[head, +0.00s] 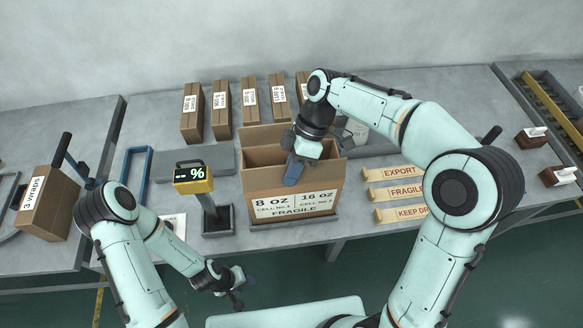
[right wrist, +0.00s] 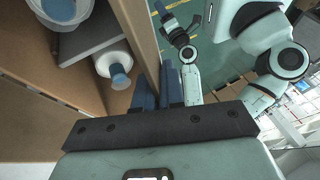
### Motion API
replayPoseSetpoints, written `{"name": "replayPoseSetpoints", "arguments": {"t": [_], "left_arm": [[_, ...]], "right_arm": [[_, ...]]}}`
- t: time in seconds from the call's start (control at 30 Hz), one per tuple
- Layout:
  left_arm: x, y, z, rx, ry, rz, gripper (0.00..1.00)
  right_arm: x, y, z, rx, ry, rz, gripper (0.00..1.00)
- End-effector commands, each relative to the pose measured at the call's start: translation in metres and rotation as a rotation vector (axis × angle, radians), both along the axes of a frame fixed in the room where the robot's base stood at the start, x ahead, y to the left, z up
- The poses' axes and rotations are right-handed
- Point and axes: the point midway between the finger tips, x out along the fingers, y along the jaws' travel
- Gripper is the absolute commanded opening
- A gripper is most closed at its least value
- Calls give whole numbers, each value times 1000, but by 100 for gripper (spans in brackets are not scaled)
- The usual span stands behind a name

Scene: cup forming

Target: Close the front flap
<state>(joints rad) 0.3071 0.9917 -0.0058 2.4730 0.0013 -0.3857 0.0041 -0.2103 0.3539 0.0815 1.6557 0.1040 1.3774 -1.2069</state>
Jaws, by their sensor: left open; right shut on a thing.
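The open cardboard box (head: 262,184) stands on the bench in the middle of the head view, its label facing me. Its back flap (head: 258,135) stands up. My right gripper (head: 291,176) reaches down at the box's front and is shut on the front flap (head: 322,178) near its middle. In the right wrist view, the blue fingers (right wrist: 171,88) are at the cardboard panel (right wrist: 137,35), with the box's inside to the left. The hand partly hides the flap and opening. My left gripper (head: 238,285) is open and empty, low in front of the bench.
Inside the box, white cups (right wrist: 114,70) and a grey divider (right wrist: 92,48) show. A yellow display (head: 193,178) stands left of the box. Label strips (head: 398,173) lie to the right. Several brown cartons (head: 221,110) stand behind.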

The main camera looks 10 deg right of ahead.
Motion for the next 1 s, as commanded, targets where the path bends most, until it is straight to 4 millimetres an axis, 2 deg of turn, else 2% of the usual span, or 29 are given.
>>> {"name": "replayPoseSetpoints", "arguments": {"t": [0.47, 0.5, 0.53, 0.87, 1.0], "left_arm": [[1, 0, 1, 0, -1, 0, 43], [1, 0, 1, 0, -1, 0, 43], [1, 0, 1, 0, -1, 0, 43], [1, 0, 1, 0, -1, 0, 43], [0, 0, 0, 0, 0, 0, 43]], "right_arm": [[0, 0, 0, 1, 14, -1, 0], [0, 0, 0, 1, 14, -1, 22], [0, 0, 0, 1, 14, -1, 30], [1, 0, 1, 1, 13, -1, 30], [6, -5, 12, 1, 12, -2, 30]]}}
